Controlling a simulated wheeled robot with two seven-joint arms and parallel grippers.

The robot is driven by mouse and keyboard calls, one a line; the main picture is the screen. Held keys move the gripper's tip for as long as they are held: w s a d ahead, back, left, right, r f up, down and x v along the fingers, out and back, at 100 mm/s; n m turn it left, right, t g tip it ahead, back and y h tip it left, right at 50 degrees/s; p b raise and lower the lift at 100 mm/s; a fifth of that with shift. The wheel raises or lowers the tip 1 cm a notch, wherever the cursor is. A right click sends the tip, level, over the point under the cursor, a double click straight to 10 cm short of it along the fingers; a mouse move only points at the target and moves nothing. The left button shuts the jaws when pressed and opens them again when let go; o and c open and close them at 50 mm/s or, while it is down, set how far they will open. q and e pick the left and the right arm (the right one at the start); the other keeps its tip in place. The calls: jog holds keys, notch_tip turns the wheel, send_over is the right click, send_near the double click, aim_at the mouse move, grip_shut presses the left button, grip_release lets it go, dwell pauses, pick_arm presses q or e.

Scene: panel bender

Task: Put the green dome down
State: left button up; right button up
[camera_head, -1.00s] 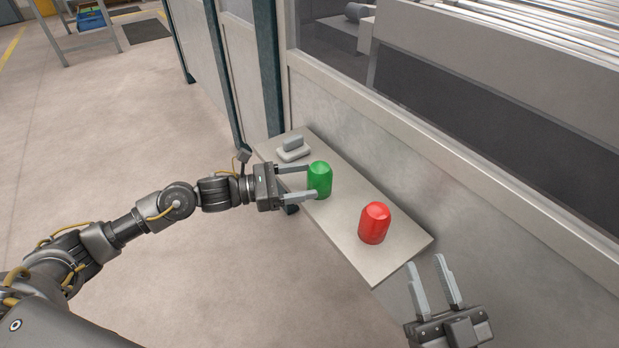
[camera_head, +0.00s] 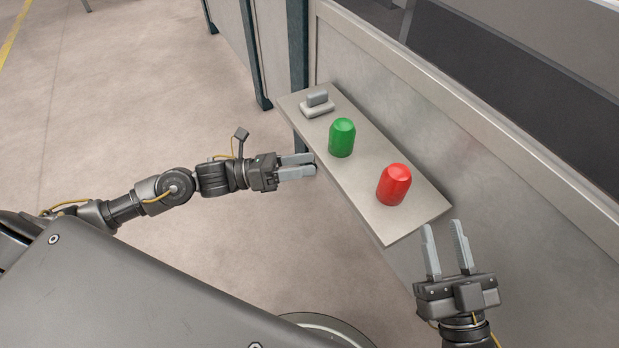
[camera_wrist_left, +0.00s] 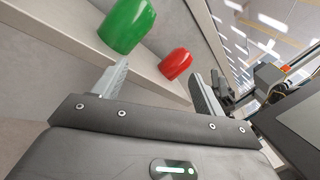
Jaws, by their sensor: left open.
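The green dome (camera_head: 341,138) stands upright on the grey shelf (camera_head: 372,215), near its middle. It also shows in the left wrist view (camera_wrist_left: 127,25), beyond the left fingertip. My left gripper (camera_head: 314,165) is open and empty, just off the shelf's left edge, apart from the green dome. My right gripper (camera_head: 443,226) is open and empty, off the near right end of the shelf.
A red dome (camera_head: 393,185) stands on the shelf nearer to me, also in the left wrist view (camera_wrist_left: 175,64). A grey switch block (camera_head: 317,103) sits at the far end. A wall panel (camera_head: 400,120) runs behind the shelf. Floor (camera_head: 130,110) at left is clear.

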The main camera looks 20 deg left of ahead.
pick_arm(q)
jog(key=s+d+r+n+t+y, duration=0.3)
jog(key=s+d+n+t, duration=0.1)
jog(key=n, duration=1.3)
jog(key=s+d+r+n+t+y, duration=0.3)
jog(key=s+n+t, duration=0.3)
jog(key=n, duration=1.2)
jog(key=shift+s+d+r, duration=0.35)
jog(key=shift+f, duration=0.15)
